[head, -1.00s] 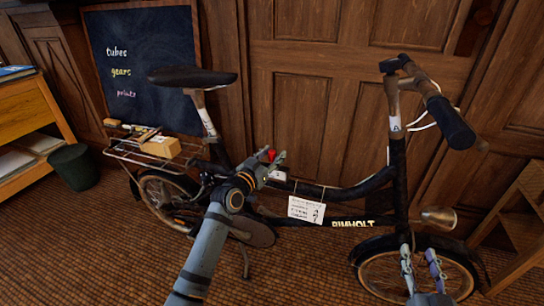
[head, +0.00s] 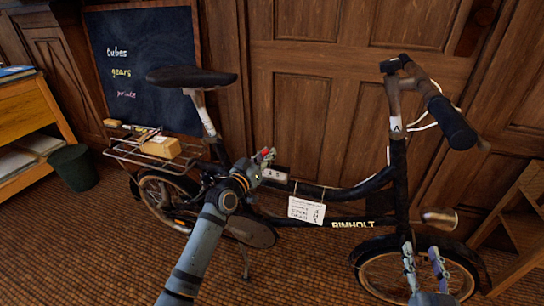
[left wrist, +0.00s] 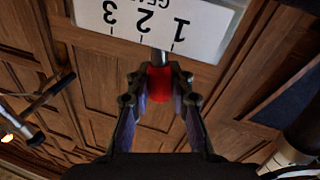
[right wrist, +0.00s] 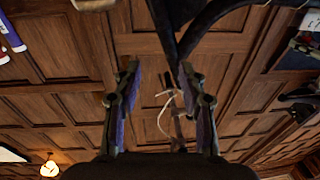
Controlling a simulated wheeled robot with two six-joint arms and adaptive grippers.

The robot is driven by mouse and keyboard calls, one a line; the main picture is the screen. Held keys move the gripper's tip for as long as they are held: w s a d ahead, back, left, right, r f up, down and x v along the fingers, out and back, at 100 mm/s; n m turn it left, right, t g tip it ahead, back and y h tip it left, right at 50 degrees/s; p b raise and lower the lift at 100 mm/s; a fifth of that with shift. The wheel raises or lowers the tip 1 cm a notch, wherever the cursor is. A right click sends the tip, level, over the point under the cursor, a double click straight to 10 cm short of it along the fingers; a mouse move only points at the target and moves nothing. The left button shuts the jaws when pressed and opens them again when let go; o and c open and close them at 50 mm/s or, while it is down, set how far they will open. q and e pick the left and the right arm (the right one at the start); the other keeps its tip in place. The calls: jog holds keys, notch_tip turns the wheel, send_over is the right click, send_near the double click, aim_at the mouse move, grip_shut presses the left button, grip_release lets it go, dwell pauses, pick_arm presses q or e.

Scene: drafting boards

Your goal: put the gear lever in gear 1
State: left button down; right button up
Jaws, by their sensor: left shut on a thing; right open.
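The gear lever's red knob (left wrist: 159,84) is between the fingers of my left gripper (left wrist: 160,92), which is shut on it. The lever's metal stem runs from the knob to a white gear plate (left wrist: 150,22) marked 1, 2 and 3, upside down in the left wrist view. The stem stands between the marks for 2 and 1. In the head view, the knob (head: 266,154) shows at the tip of my left gripper (head: 263,163), beside the plate (head: 275,174) on the bike frame. My right gripper (head: 424,262) is open and empty in front of the front wheel.
The dark folding bike (head: 370,187) stands before wooden panelling. A white card (head: 306,209) hangs from its frame, right of the plate. The rear rack carries a tan box (head: 160,147). A headlamp (head: 440,219) is just above my right gripper.

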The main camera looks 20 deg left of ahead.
pick_arm(q)
jog(key=a+n, duration=0.1)
jog(key=a+f+n, duration=0.1)
jog(key=shift+n+b, duration=0.4)
jog(key=c, duration=1.2)
grip_release()
jog(key=shift+r, duration=0.1)
pick_arm(e)
notch_tip(320, 180, up, 10)
jog(key=s+t, duration=0.1)
jog(key=t, duration=0.3)
jog(key=shift+y, duration=0.3)
jog(key=shift+f, duration=0.1)
pick_arm(q)
jog(key=v, duration=0.7)
jog(key=shift+s, duration=0.35)
